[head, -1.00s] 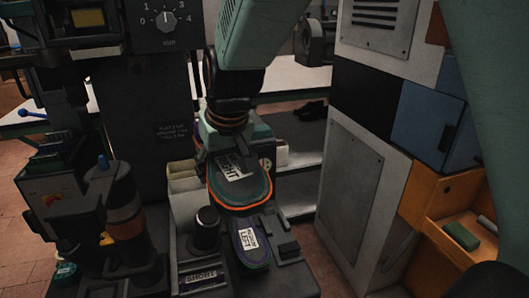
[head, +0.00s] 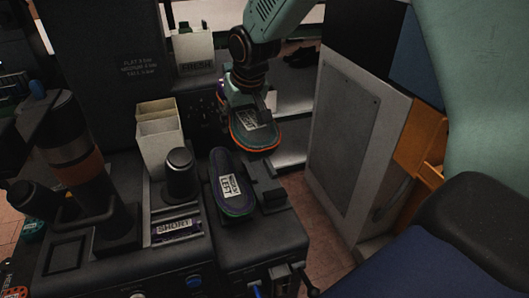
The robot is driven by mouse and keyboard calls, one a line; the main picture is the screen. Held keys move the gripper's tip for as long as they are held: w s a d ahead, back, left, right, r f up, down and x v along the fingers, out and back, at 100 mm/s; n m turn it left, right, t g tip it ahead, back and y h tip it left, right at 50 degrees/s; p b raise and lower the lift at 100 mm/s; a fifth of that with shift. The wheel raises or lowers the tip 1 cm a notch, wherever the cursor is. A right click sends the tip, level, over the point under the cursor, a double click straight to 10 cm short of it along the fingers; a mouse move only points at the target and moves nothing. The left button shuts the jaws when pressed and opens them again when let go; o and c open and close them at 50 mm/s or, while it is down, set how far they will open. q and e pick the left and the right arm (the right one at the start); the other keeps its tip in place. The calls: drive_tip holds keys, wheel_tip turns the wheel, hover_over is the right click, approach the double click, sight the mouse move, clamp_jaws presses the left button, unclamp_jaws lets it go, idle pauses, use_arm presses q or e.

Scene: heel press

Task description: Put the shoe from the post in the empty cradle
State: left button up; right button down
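A dark shoe with an orange-edged sole (head: 266,140) and a white label hangs sole-up under my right gripper (head: 250,100). The gripper is closed around its far end, partly hiding it; the shoe looks tilted. A second shoe with a purple and green edge (head: 239,204), labelled LEFT, lies sole-up on the dark machine bed in front of it. I cannot make out an empty cradle clearly; the area under the held shoe is partly hidden. A short dark cylinder (head: 180,177) stands left of the second shoe. My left gripper is not in view.
A pale bin (head: 159,140) stands behind the dark cylinder. A SHORT label (head: 177,228) is in front of it. A grey cabinet (head: 345,135) stands at right. Small levers (head: 285,278) stick out in front.

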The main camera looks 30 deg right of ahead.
drive_tip(key=shift+m, duration=0.6)
drive_tip(key=shift+w+d+f+b, duration=0.25)
drive_tip(key=shift+d+f+b, duration=1.35)
drive_tip(key=shift+f, duration=1.7)
drive_tip(key=shift+w+d+f+b, duration=0.25)
drive_tip(key=shift+d+f+b, duration=0.85)
drive_tip(key=shift+f+b, duration=1.6)
drive_tip(key=shift+w+d+f+b, duration=0.25)
drive_tip(key=shift+d+f+b, duration=1)
drive_tip(key=shift+f, duration=2.7)
drive_tip(key=shift+f+h, duration=0.3)
drive_tip(key=shift+f, duration=0.3)
drive_tip(key=c, duration=0.8)
unclamp_jaws()
drive_tip(key=o, duration=0.4)
drive_tip(key=shift+f, duration=0.1)
drive_tip(key=shift+o, duration=0.3)
drive_tip(key=shift+s, duration=0.1)
drive_tip(key=shift+s, duration=0.1)
